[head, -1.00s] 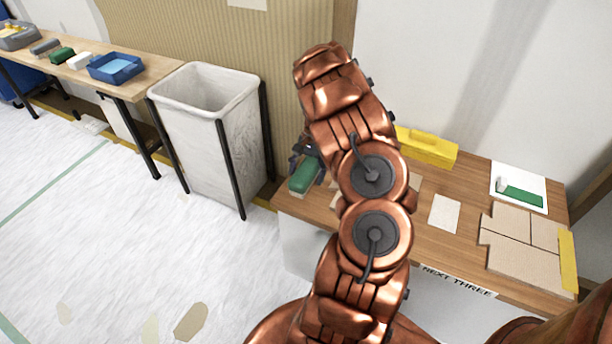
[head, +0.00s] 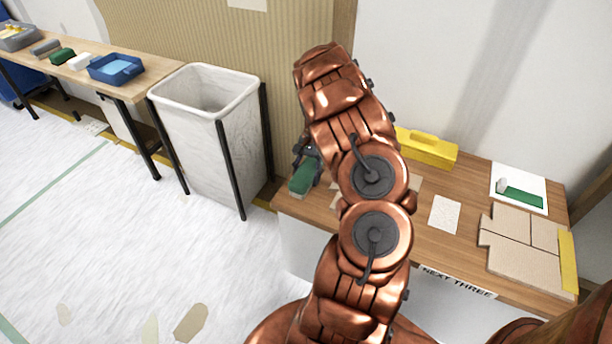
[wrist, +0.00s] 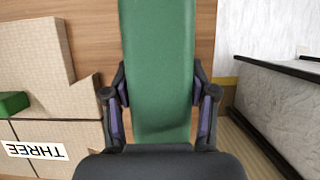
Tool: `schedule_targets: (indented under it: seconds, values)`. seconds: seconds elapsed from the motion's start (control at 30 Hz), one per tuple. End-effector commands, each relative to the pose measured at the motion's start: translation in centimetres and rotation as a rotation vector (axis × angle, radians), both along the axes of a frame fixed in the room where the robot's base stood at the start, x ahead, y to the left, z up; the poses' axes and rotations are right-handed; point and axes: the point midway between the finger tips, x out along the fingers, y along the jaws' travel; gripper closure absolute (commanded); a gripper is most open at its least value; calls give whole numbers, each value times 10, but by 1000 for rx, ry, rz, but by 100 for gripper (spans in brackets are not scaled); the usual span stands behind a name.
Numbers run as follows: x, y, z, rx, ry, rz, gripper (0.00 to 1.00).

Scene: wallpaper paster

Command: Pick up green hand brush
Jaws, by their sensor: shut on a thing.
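The green hand brush (head: 303,179) is at the left end of the wooden table, partly hidden behind my arm in the head view. In the wrist view the brush (wrist: 158,50) is a long green block running up the middle of the picture. My gripper (wrist: 160,88) has one dark finger against each long side of it, so it is shut on the brush. In the head view my gripper (head: 310,156) shows only in part, at the brush's far end. I cannot tell whether the brush is touching the tabletop.
The table (head: 418,228) also bears a yellow box-like tool (head: 427,150), a white card with a green shape (head: 519,189) and beige boards (head: 512,260). A white bin (head: 207,108) stands left of it. A farther table holds a blue tray (head: 116,69) and several blocks.

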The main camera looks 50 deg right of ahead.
Motion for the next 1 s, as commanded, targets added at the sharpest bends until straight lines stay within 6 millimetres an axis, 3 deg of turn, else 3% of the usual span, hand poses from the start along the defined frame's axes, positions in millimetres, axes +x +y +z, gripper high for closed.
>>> schedule_targets:
  seconds: [0.17,0.43,0.77,1.0]
  values:
    - [0,0,8,0,1,0,83]
    - [-1,1,38,1,0,-1,83]
    - [-40,10,40,3,2,-3,83]
    - [-80,21,44,4,3,-4,83]
